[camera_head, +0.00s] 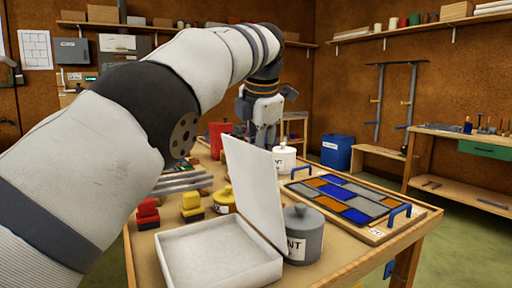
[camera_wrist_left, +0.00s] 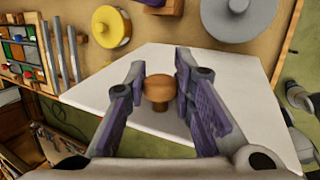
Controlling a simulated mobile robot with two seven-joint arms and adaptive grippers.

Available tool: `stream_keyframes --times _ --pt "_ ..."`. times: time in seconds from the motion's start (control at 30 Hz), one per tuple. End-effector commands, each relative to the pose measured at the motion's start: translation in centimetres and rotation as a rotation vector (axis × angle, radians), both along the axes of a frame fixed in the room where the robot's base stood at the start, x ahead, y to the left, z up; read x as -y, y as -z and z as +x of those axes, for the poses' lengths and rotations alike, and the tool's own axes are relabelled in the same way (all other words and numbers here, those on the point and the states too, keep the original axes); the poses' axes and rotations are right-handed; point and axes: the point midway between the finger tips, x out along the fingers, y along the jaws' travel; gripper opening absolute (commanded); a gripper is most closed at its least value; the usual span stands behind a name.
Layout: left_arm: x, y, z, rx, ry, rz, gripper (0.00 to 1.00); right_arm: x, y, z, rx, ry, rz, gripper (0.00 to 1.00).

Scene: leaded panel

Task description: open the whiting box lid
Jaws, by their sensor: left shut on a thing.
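The whiting box (camera_head: 218,255) is an open, shallow white box at the near edge of the bench. The lid also fills the middle of the left wrist view (camera_wrist_left: 115,85). My left gripper (camera_head: 263,118) is beyond the lid in the head view, its fingertips hidden. In the left wrist view, my left gripper (camera_wrist_left: 158,82) is shut on the round wooden knob (camera_wrist_left: 160,88) of the lid. The knob is hidden in the head view.
A grey lidded pot (camera_head: 303,240) stands close to the lid's right. The leaded panel (camera_head: 345,198) lies at the right, with blue handles. A white pot (camera_head: 284,158) stands farther back.

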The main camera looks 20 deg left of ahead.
Motion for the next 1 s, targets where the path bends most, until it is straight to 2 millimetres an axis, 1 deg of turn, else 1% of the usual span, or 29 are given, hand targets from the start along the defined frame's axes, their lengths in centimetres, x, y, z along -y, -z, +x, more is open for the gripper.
stream_keyframes --times 0.47,0.5,0.53,0.57,1.0 --pt "-0.01 0.43 -0.25 -0.019 -0.001 0.009 0.0 0.0 0.04 -0.05 -0.002 0.0 0.0 0.4" --pt "-0.01 0.44 -0.24 -0.019 -0.001 0.009 0.32 0.0 0.04 -0.05 -0.002 0.0 0.0 0.4" --pt "0.0 0.44 -0.24 -0.019 -0.001 0.009 0.39 0.0 0.04 -0.05 -0.002 0.0 0.0 0.4" --pt "0.0 0.42 -0.24 -0.018 -0.002 0.008 0.43 0.0 0.04 -0.05 -0.002 0.0 0.0 0.4" --pt "0.04 0.21 -0.19 -0.012 -0.001 0.007 0.43 0.01 0.01 -0.02 -0.001 0.0 0.0 0.4"
